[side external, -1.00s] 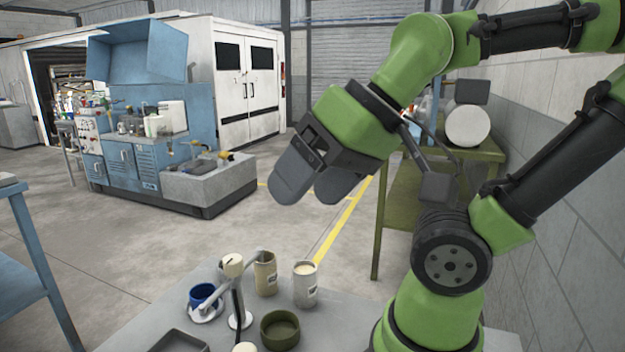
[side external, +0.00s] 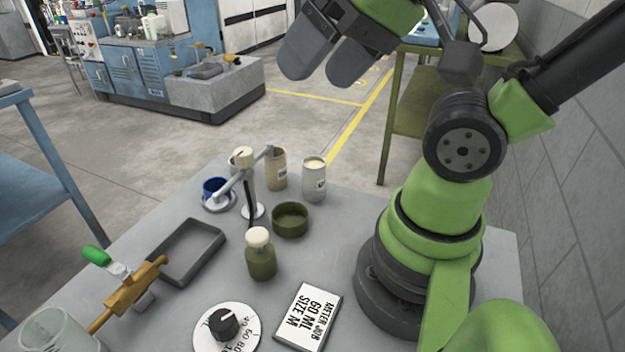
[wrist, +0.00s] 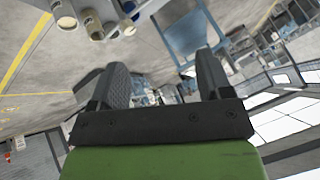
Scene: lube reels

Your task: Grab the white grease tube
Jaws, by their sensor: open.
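An upright off-white cylinder (side external: 314,181) with a small label, seemingly the white grease tube, stands at the back right of the grey table (side external: 180,308). A similar beige cylinder (side external: 276,170) stands just left of it. My gripper (side external: 325,65) is open and empty, high above and well apart from both. In the wrist view my gripper (wrist: 160,75) has its fingers spread with nothing between them. Small cylinders show at that view's top left, but I cannot tell surely which is the white one.
Near the tubes stand a blue cup (side external: 214,188), a pump stand (side external: 246,185) and an olive bowl (side external: 290,219). A grey tray (side external: 188,250), olive bottle (side external: 260,256), brass tool (side external: 128,291), dial (side external: 226,328) and printed card (side external: 308,316) lie nearer. Air around my gripper is clear.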

